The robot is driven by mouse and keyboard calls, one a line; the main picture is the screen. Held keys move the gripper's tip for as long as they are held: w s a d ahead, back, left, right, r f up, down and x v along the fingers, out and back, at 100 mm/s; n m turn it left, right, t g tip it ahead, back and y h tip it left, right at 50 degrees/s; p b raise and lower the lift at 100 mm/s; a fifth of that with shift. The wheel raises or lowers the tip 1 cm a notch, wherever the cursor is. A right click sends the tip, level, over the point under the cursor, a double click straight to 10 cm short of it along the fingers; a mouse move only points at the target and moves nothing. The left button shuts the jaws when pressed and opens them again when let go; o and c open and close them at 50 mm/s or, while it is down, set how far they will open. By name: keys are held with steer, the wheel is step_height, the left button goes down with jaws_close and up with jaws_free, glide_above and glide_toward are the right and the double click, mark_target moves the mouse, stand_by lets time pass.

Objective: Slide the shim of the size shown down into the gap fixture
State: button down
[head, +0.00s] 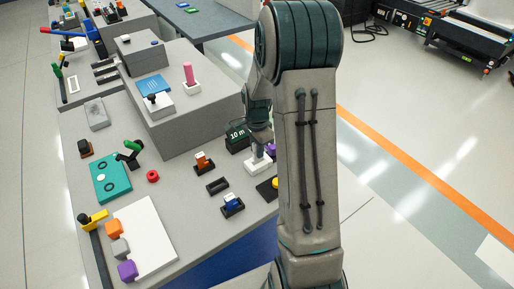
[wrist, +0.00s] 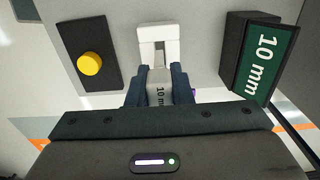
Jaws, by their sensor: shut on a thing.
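The white gap fixture (wrist: 158,33) with a slot is just beyond the fingertips, in line with the shim. I cannot tell whether the shim's lower end is in the slot. The size sign (wrist: 262,57), a dark block with a green face, reads "10 mm"; it also shows in the head view (head: 237,136). In the head view the white fixture (head: 257,166) is at the bench's right edge, partly hidden by my arm.
A yellow button (wrist: 90,63) on a black plate is left of the fixture in the wrist view. In the head view, an orange-and-white piece (head: 203,161), an empty-looking black holder (head: 217,186) and a blue-and-white piece (head: 232,204) stand left of the fixture. A grey raised block (head: 190,112) stands behind.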

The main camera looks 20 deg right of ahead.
steer(key=shift+f+b, duration=1.55)
steer(key=shift+f, duration=0.45)
steer(key=c, duration=0.7)
jaws_free()
steer(key=shift+r, duration=0.1)
steer(key=shift+r+p, duration=2.7)
steer(key=shift+r, duration=1.25)
